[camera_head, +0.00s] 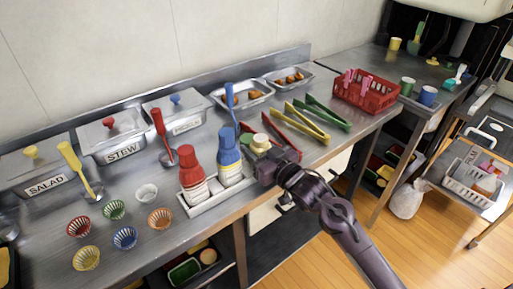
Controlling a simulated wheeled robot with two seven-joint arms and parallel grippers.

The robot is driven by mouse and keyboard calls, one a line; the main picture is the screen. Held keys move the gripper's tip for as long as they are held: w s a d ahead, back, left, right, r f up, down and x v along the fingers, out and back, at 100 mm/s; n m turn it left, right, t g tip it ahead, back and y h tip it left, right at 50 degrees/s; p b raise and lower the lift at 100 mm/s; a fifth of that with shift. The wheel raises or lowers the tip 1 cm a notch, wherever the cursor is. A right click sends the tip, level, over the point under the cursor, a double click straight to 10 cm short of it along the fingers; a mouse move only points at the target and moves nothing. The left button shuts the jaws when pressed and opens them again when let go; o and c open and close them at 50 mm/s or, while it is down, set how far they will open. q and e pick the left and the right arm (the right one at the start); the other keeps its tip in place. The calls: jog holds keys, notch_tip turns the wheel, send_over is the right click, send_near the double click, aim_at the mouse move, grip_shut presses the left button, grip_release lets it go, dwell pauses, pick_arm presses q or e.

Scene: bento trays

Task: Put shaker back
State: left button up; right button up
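A shaker with a pale yellow-green cap (260,142) is at the right end of the white shaker tray (212,202). My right gripper (262,155) comes in from the lower right and is closed around this shaker. The gripper hides its lower body, so I cannot tell whether it rests in the tray. A red-topped shaker (191,167) and a blue-topped shaker (229,152) stand upright in the tray to its left. My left gripper is not in view.
Small coloured cups (125,238) stand at the front left. Lidded pans (110,135) and food trays (240,96) line the back. Red tongs (292,143), yellow tongs (305,122) and green tongs (325,113) lie right of the gripper. A red basket (366,99) stands farther right.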

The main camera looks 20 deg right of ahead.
jog(key=shift+o, duration=0.6)
jog(key=shift+f, duration=0.15)
jog(key=o, duration=0.4)
jog(key=shift+o, duration=0.2)
jog(key=shift+r, duration=0.25)
jog(key=v, duration=1.2)
